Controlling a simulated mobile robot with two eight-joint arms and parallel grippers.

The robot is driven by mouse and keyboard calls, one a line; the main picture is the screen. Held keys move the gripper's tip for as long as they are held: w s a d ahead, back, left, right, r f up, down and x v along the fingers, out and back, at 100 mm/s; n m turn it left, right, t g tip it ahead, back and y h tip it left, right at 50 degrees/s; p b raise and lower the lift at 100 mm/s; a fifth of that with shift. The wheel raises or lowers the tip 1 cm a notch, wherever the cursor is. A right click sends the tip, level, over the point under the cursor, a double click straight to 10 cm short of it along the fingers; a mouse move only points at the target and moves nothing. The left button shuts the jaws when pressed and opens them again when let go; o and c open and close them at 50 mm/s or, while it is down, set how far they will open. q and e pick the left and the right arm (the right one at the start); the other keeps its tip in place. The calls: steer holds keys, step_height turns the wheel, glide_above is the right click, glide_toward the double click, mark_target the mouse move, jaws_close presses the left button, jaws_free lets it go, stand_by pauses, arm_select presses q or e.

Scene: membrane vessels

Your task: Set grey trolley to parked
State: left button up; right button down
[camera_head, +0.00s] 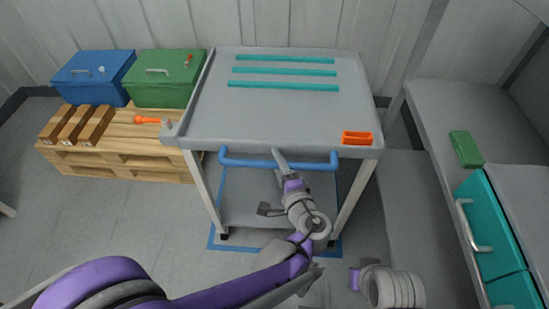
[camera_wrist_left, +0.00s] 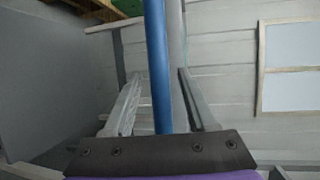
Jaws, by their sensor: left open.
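The grey trolley (camera_head: 210,110) stands in the middle of the head view, with a blue handle bar (camera_head: 240,162) along its near side. Its lower shelf (camera_head: 240,205) and legs stand over a blue outline (camera_head: 216,246) on the floor. My left gripper (camera_head: 279,157) is at the middle of the handle bar. In the left wrist view the blue bar (camera_wrist_left: 154,50) runs between the two open fingers (camera_wrist_left: 160,85), with gaps on both sides. Part of my right arm shows at the lower right; its fingers cannot be made out.
Teal strips (camera_head: 285,72) and an orange bin (camera_head: 357,138) are on the trolley top. At left, a pallet (camera_head: 120,160) bears blue (camera_head: 90,80) and green (camera_head: 165,85) boxes and brown blocks (camera_head: 77,125). A bench with teal drawers (camera_head: 488,225) stands at right.

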arm_select(q)
steer(key=shift+s, duration=0.15)
jaws_close()
stand_by(1.3)
